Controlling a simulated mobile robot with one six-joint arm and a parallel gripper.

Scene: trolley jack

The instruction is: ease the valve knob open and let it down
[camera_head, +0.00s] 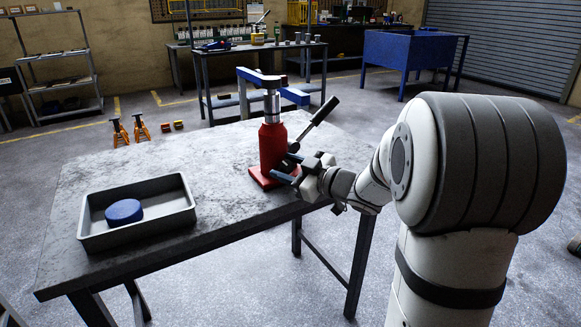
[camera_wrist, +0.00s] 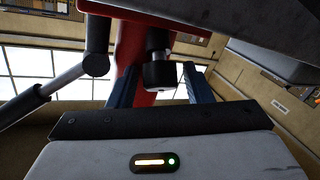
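A red jack (camera_head: 271,145) stands upright on the table, its shiny ram (camera_head: 271,105) raised under a blue bar (camera_head: 258,77). Its lever (camera_head: 318,118) with a black grip slants up to the right. My gripper (camera_head: 289,170) is at the low right side of the jack. In the wrist view the black valve knob (camera_wrist: 160,74) sits between the two blue-grey fingers of my gripper (camera_wrist: 162,88). The fingers stand apart, with visible gaps beside the knob. The red jack body (camera_wrist: 130,45) and the lever (camera_wrist: 65,80) show behind.
A grey tray (camera_head: 90,235) holding a blue disc (camera_head: 124,211) stands at the table's left. The metal table (camera_head: 215,165) is bare between tray and jack. Orange stands (camera_head: 130,130) are on the floor behind.

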